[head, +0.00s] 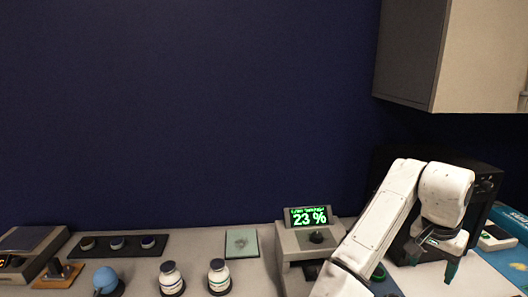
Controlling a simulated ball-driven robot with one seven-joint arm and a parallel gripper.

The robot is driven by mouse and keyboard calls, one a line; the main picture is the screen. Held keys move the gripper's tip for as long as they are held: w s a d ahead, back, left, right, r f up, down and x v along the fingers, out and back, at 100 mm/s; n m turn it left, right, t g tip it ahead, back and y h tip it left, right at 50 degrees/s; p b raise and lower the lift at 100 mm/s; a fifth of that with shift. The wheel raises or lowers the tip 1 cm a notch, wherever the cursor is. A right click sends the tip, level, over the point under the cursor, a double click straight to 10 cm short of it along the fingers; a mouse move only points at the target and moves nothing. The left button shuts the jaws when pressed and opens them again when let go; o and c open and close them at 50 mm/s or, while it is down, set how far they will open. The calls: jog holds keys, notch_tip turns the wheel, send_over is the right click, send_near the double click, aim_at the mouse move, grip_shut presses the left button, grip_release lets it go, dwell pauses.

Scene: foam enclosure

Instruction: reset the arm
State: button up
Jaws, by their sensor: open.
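My arm is white and reaches up from the bottom right in the head view, bends at the top and hangs its end down. My gripper (432,266) has dark green fingertips that point down and stand apart, with nothing seen between them. It is over the right part of the counter, in front of a black box-shaped appliance (483,200). My arm hides part of the appliance and of the counter.
A grey device with a lit display (308,217) reading 23 % stands left of my arm. A cabinet (455,55) hangs at the upper right.

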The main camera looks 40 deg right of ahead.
jog(key=w+a+f+n+t+h, duration=0.2)
jog(key=w+a+f+n+h, duration=0.1)
jog(key=a+f+n, duration=0.9)
jog(key=s+a+f+n+y+b, duration=0.2)
jog(key=s+a+f, duration=0.2)
jog(key=a+f, duration=0.5)
jog(key=s+a+f+n+y+b, duration=0.3)
jog(key=s+a+f, duration=0.1)
jog(key=a+f, duration=0.5)
jog(key=shift+s, duration=0.3)
